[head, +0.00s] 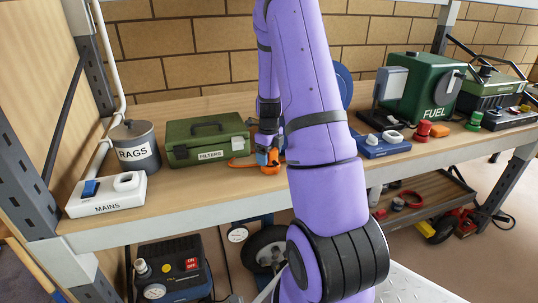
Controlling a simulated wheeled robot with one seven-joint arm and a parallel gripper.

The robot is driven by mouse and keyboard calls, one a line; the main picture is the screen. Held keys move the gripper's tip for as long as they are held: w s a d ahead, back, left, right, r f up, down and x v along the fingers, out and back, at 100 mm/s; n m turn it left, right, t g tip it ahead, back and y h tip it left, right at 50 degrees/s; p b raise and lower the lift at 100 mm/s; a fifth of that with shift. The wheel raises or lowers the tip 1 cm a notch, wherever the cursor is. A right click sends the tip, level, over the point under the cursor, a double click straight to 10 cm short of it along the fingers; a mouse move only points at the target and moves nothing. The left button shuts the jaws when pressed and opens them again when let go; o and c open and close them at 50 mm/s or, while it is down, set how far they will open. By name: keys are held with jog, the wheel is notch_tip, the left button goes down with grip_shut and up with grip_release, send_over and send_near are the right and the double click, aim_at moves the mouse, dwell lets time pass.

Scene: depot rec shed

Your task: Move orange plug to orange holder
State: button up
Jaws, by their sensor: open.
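The orange plug (271,169) is on the workbench right of the green FILTERS box, and an orange cable (238,164) runs left from it. My gripper (267,157) is down at the plug with its jaws open; how the fingers sit around the plug is too small to tell. No clear orange holder shows; a small orange block (440,131) lies at the right near the FUEL can, and I cannot tell whether it is the holder. My purple arm hides part of the bench right of the plug.
A white MAINS block (107,207) with a blue piece and RAGS tin (136,155) stand left. The FILTERS box (207,139) is close beside my gripper. A blue block (374,150) with white rings, red and green pieces and the FUEL can (420,92) stand right.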

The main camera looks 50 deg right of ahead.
notch_tip(320, 180, up, 10)
jog(key=shift+r, duration=0.4)
jog(key=shift+r, duration=0.1)
jog(key=s+a+r+n+t, duration=0.1)
jog(key=s+a+r+n, duration=0.1)
jog(key=a+r+n, duration=0.6)
jog(key=s+a+r+n+t, duration=0.2)
jog(key=a+r+n, duration=0.4)
jog(key=a+n, duration=0.3)
jog(key=s+a+r+n+t, duration=0.1)
jog(key=s+a+r+n, duration=0.1)
jog(key=s+a+n, duration=0.5)
jog(key=s+a+r+n+t, duration=0.1)
jog(key=s+a+r+n, duration=0.2)
jog(key=s+a+n, duration=0.3)
jog(key=shift+s+a+r+n, duration=0.3)
jog(key=shift+s+n, duration=0.8)
jog(key=shift+n, duration=1.3)
